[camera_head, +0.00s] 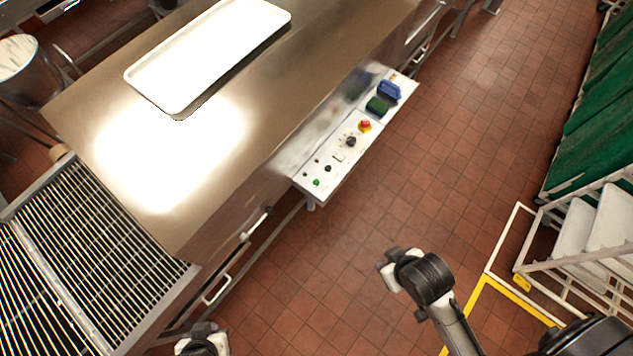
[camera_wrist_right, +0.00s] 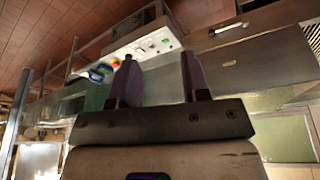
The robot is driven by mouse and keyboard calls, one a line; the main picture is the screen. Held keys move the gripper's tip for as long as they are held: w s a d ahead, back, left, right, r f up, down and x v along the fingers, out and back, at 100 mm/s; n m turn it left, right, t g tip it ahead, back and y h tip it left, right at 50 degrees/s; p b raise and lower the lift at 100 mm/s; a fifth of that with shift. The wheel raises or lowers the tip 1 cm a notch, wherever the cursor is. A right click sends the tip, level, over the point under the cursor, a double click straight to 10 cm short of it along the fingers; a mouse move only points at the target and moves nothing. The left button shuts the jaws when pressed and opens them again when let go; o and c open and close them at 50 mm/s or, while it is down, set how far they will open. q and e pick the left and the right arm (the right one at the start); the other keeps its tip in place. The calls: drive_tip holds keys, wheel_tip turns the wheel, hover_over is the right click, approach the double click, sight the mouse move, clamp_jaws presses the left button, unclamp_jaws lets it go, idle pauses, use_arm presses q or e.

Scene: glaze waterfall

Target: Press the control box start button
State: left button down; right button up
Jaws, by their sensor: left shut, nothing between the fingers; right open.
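The white control box (camera_head: 340,150) sticks out from the side of the steel machine. On its sloped panel are small green buttons (camera_head: 316,182) at the near end, black knobs and a red button on yellow (camera_head: 365,125). No label is readable, so I cannot tell which is start. The box also shows in the right wrist view (camera_wrist_right: 150,46), beyond the fingers and apart from them. My right gripper (camera_wrist_right: 160,62) is open and empty, its fingertips pointing towards the box. My left gripper (camera_head: 203,340) is shut and empty at the bottom edge, partly cut off, well away from the box.
A white tray (camera_head: 210,55) lies on the steel machine top (camera_head: 310,60). A wire-grid conveyor (camera_head: 90,240) is at left. Blue and green connectors (camera_head: 378,104) sit at the box's far end. A white rack (camera_head: 590,235) stands at right. The tiled floor beside the box is clear.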

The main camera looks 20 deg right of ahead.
drive_tip(key=c, duration=0.8)
clamp_jaws()
drive_tip(key=shift+d, duration=0.15)
idle(0.3)
